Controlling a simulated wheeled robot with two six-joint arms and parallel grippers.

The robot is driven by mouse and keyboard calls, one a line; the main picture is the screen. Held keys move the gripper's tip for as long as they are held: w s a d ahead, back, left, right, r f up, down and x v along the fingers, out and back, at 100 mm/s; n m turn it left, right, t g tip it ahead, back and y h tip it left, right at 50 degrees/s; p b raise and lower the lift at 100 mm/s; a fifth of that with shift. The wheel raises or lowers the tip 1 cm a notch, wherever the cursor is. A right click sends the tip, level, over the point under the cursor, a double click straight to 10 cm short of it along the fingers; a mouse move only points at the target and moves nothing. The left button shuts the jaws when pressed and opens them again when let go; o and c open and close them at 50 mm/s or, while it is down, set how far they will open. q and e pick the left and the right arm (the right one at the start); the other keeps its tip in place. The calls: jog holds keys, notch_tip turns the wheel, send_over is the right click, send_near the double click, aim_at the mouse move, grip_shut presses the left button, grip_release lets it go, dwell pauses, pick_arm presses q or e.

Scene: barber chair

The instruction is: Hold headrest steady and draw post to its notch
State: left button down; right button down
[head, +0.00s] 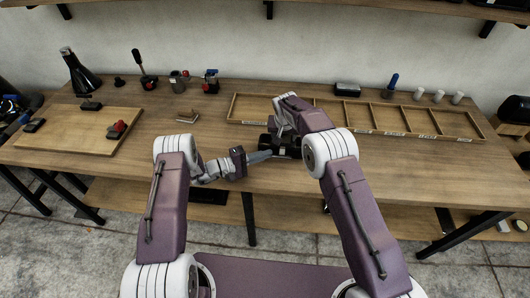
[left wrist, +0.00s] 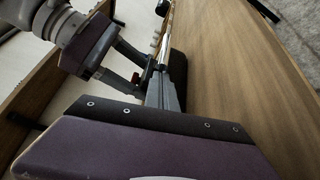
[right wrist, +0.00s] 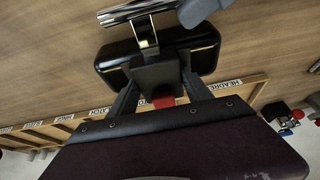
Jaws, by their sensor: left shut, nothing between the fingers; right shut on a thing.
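The black headrest (head: 283,150) is at the middle of the bench, partly hidden by my right arm. In the right wrist view it is a black padded block with thin gold trim (right wrist: 115,62), with shiny chrome posts (right wrist: 130,12) beyond it. My right gripper (right wrist: 158,85) is shut on a dark block at the headrest's middle; a red piece shows below it. My left gripper (head: 266,156) is shut and empty, its tips close beside the headrest. In the left wrist view, the left fingers (left wrist: 165,85) lie beside the dark headrest (left wrist: 178,72) and a chrome post (left wrist: 164,42); contact is unclear.
A shallow labelled wooden tray (head: 400,121) lies behind and right of the headrest. A wooden board (head: 75,133) with small items is at left. A bottle (head: 80,75) and small tools stand along the back. The bench front at right is clear.

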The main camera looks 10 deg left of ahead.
jog(key=shift+w+r, duration=0.1)
pick_arm(q)
jog(key=v, duration=1)
jog(key=shift+w, duration=0.1)
pick_arm(e)
jog(key=shift+c, duration=1.9)
grip_release()
